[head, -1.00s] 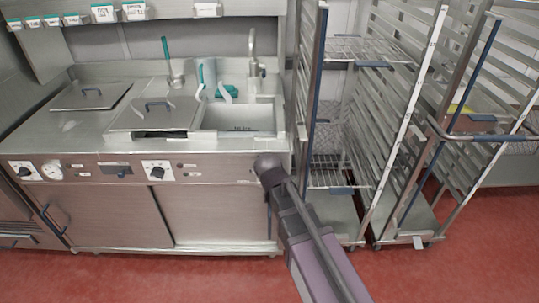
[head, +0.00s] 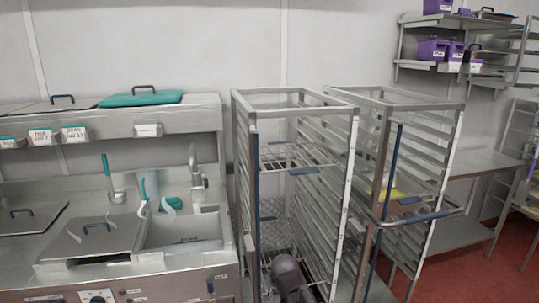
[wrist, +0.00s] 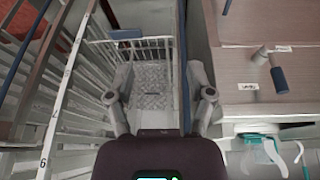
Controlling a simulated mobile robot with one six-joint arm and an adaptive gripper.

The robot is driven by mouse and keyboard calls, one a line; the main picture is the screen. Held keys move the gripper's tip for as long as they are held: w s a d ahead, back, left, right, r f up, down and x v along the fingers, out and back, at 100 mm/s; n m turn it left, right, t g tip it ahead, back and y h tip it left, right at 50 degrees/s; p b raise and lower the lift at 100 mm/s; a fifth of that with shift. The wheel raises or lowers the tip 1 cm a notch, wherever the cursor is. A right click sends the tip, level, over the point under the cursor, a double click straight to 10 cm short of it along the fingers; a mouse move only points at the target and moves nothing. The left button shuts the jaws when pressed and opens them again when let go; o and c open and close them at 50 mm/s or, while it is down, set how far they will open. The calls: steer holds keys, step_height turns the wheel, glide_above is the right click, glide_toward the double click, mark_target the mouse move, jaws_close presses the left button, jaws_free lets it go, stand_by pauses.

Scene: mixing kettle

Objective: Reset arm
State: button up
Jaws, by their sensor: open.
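My gripper (wrist: 160,105) shows in the wrist view with its two fingers spread apart and nothing between them. Beyond the fingers are the rack's wire shelf and a patterned grey surface. In the head view only a dark part of my arm shows at the bottom, in front of the near rack (head: 296,98); my fingers are not visible there. The steel kettle counter (head: 120,262) with its lidded well and open basin (head: 185,232) stands to the left of the arm.
A second rack (head: 400,100) stands right of the near one, with a blue-handled bar across its front. A steel table (head: 485,165) and a shelf with purple bins (head: 433,48) are at the right. Red floor (head: 505,260) is clear at the lower right.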

steer(key=s+d+r+m+g+p, duration=0.1)
steer(key=s+d+g+p, duration=0.1)
steer(key=s+d, duration=0.2)
steer(key=s+d+r+m+g+p, duration=0.1)
steer(key=s+d+r+g+p, duration=0.1)
steer(key=s+d, duration=0.3)
steer(key=d, duration=0.4)
steer(key=shift+s+d+r, duration=0.2)
steer(key=shift+d+r, duration=0.1)
steer(key=shift+d, duration=0.05)
stand_by(0.4)
steer(key=shift+c, duration=0.8)
